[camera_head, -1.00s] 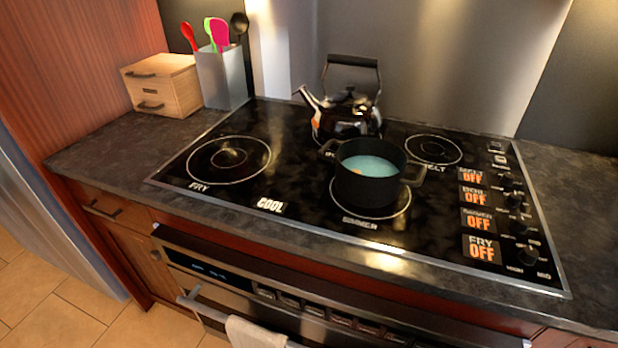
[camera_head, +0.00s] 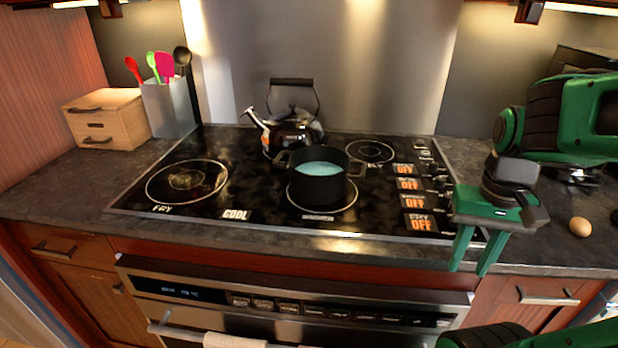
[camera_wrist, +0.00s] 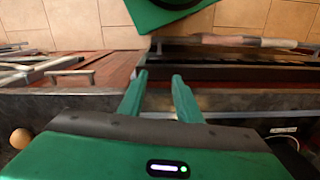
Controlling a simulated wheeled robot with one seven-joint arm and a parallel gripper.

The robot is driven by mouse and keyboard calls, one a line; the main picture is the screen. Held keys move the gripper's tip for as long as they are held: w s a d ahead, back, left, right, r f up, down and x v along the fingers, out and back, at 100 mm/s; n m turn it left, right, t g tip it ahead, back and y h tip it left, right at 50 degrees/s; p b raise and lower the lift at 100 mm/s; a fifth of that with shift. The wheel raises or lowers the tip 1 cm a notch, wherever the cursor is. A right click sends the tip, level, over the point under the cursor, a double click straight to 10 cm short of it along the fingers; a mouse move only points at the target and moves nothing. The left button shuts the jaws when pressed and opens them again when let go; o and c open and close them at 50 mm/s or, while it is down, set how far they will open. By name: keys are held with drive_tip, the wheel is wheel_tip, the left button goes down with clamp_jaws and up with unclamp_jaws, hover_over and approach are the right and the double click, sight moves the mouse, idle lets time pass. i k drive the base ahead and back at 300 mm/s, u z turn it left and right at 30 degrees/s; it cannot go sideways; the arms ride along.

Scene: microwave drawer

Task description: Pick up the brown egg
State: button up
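The brown egg (camera_head: 580,227) lies on the dark stone counter (camera_head: 545,245), to the right of the stove. It also shows at the left edge of the wrist view (camera_wrist: 20,138). My green gripper (camera_head: 470,270) hangs over the counter's front edge, to the left of the egg and apart from it. Its two fingers point down with a gap between them. In the wrist view the fingers (camera_wrist: 158,95) are spread with nothing between them.
A black pot (camera_head: 317,190) with bluish liquid and a kettle (camera_head: 292,130) stand on the stove (camera_head: 250,195). A wooden box (camera_head: 105,115) and a utensil holder (camera_head: 168,108) stand at the back left. A drawer handle (camera_head: 547,298) sticks out below the egg.

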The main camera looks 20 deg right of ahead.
sight(579, 226)
drive_tip(key=z, duration=1.8)
drive_tip(key=k, duration=0.5)
drive_tip(key=u, duration=0.1)
drive_tip(key=i, duration=0.5)
